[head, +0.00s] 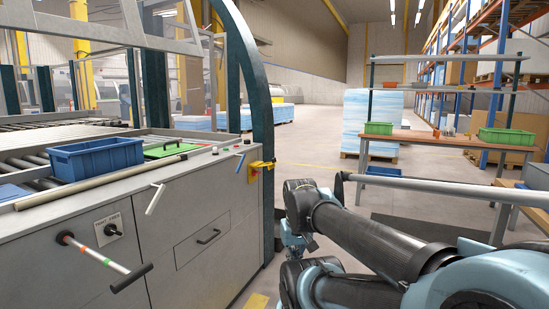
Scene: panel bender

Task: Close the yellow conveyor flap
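A small yellow part (262,165), which looks like the yellow flap, sticks out from the right end of the grey machine (205,200), near its top edge. It is small in the picture, and I cannot tell its exact angle. My arm reaches in from the lower right, and its wrist stands right of the yellow part, with a gap between. My gripper (293,243) hangs below the wrist, small and partly hidden by my own arm links. I cannot make out its fingers or anything held.
A blue bin (96,158) and a green tray (170,149) sit on the machine top. Handles and levers (103,257) stick out from its front. A dark green post (268,210) stands at its right end. A workbench (445,142) with green bins stands at right. Open floor lies beyond.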

